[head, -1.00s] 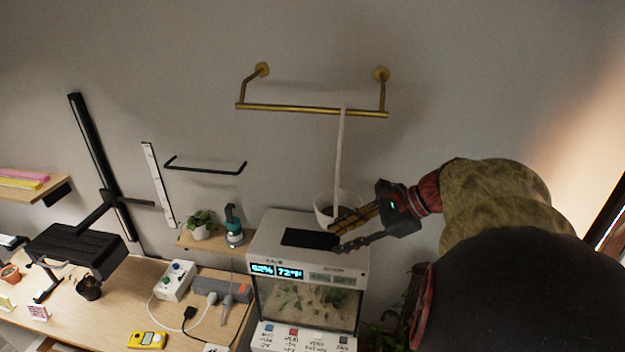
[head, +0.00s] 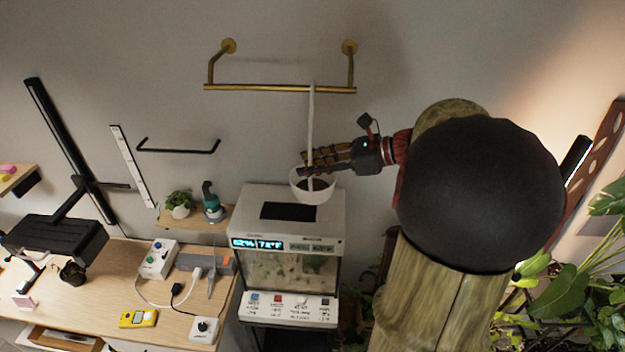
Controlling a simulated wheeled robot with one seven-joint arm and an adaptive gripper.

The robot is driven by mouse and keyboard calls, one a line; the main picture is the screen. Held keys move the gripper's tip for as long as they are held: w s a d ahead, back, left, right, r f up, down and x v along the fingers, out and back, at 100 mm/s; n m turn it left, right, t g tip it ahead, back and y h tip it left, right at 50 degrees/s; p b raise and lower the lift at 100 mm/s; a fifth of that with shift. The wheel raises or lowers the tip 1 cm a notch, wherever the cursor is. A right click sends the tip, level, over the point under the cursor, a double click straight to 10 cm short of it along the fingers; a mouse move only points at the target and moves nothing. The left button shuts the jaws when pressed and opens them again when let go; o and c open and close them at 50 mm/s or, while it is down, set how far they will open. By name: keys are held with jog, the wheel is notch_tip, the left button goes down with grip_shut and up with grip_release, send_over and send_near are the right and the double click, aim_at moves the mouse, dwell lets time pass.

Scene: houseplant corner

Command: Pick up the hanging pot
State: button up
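The hanging pot (head: 313,194) is a small white bowl with dark soil. It hangs by a long white strap (head: 312,120) from a brass wall rail (head: 280,87). The pot hangs just above the white terrarium cabinet in the picture. My gripper (head: 304,163) reaches in from the right, just above the pot's rim. Its fingers point left and cross the lower part of the strap. The fingers look close together, but whether they close on the strap is too small to tell.
The terrarium cabinet (head: 335,225) with a dark top panel is below the pot. A small shelf (head: 222,218) holds a plant and a teal bottle. The desk (head: 110,285) at left carries a lamp and switch boxes. Large leafy plants (head: 575,290) fill the lower right.

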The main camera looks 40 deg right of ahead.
jog(key=shift+w+a, duration=0.15)
jog(key=shift+f, duration=0.1)
jog(key=shift+c, duration=0.9)
grip_shut()
